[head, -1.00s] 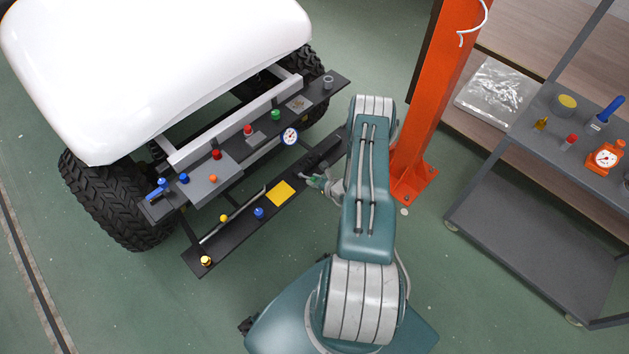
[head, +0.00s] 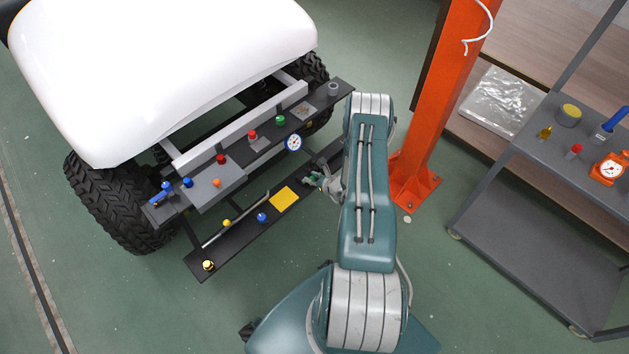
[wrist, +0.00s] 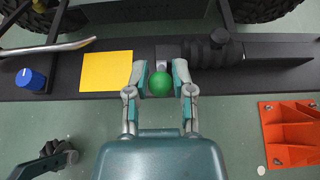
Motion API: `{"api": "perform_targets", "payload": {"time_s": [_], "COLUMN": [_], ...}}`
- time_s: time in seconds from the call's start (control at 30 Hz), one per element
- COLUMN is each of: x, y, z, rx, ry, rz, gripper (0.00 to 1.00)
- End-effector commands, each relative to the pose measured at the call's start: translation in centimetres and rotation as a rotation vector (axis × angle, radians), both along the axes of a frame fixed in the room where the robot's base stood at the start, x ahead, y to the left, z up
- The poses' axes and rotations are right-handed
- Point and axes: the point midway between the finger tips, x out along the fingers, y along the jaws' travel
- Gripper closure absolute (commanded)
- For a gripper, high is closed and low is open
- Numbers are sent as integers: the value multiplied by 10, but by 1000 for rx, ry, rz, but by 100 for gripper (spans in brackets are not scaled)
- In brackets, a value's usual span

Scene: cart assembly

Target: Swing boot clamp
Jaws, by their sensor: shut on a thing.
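My gripper (wrist: 160,80) is shut on a green ball knob (wrist: 160,85) at the front edge of the cart's lower black bar (wrist: 120,48). A small grey metal piece (wrist: 168,66) lies just behind the knob. To its right is a black ribbed boot (wrist: 218,50) on the bar; I take this for the boot of the clamp. In the head view my gripper (head: 322,182) is at the right part of the lower bar, and my arm hides the bar's right end.
A yellow square (wrist: 107,71) and a blue knob (wrist: 30,79) are on the bar left of my gripper. A bent metal rod (wrist: 48,48) lies beyond them. An orange post (head: 432,110) stands close right of my arm, and a grey trolley (head: 540,225) stands farther right.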

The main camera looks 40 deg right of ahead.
Motion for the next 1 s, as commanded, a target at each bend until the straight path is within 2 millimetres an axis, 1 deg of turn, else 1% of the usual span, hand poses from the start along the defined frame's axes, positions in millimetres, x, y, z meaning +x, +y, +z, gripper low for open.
{"api": "perform_targets", "payload": {"time_s": [0.03, 0.1, 0.43, 0.8, 1.0], "x": [4, 5, 6, 24, 24], "y": [-2, -2, -1, 1, 1], "z": [4, 5, 4, 12, 13], "rx": [-5, -4, -3, -2, -1], "ry": [-5, -4, -1, -1, 0], "rz": [-1, -2, -3, -1, -2], "gripper": [96, 97, 99, 100, 100]}}
